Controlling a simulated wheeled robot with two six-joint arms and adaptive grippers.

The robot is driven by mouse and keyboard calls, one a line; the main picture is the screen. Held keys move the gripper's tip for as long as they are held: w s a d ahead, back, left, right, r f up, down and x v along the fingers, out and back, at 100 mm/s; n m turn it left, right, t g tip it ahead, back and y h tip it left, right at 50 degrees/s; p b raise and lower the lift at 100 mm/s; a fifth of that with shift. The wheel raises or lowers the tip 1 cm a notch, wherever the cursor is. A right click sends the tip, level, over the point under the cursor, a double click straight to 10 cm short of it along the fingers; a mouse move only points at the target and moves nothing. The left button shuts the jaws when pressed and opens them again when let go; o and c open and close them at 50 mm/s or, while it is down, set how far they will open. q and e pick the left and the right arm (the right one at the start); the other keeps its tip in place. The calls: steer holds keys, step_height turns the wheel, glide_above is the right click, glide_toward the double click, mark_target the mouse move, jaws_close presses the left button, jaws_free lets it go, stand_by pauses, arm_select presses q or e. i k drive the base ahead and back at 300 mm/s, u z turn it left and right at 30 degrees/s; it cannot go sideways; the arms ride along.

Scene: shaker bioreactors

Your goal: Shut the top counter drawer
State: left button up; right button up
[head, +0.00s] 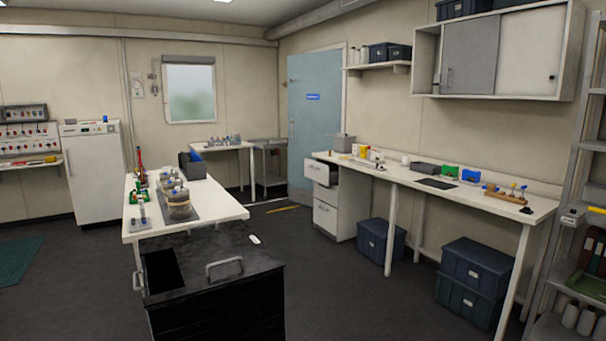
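The top counter drawer (317,173) is in the white drawer cabinet (326,216) under the left end of the long right-hand counter. It is pulled out, its front standing forward of the drawers below and its dark inside showing behind the front. The lower drawers look closed. The drawer is well away from my viewpoint, across the floor. Neither of my grippers is in view.
A white table (222,212) with lab items stands at centre left. Blue bins (381,241) sit under the long counter (400,177). A metal rack (560,250) is at the right edge. Open dark floor (340,290) lies between table and counter.

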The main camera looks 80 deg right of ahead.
mark_target(326, 173)
steer(key=z, duration=3.3)
steer(key=i, duration=4.5)
steer(key=u, duration=1.2)
steer(key=i, duration=3.45)
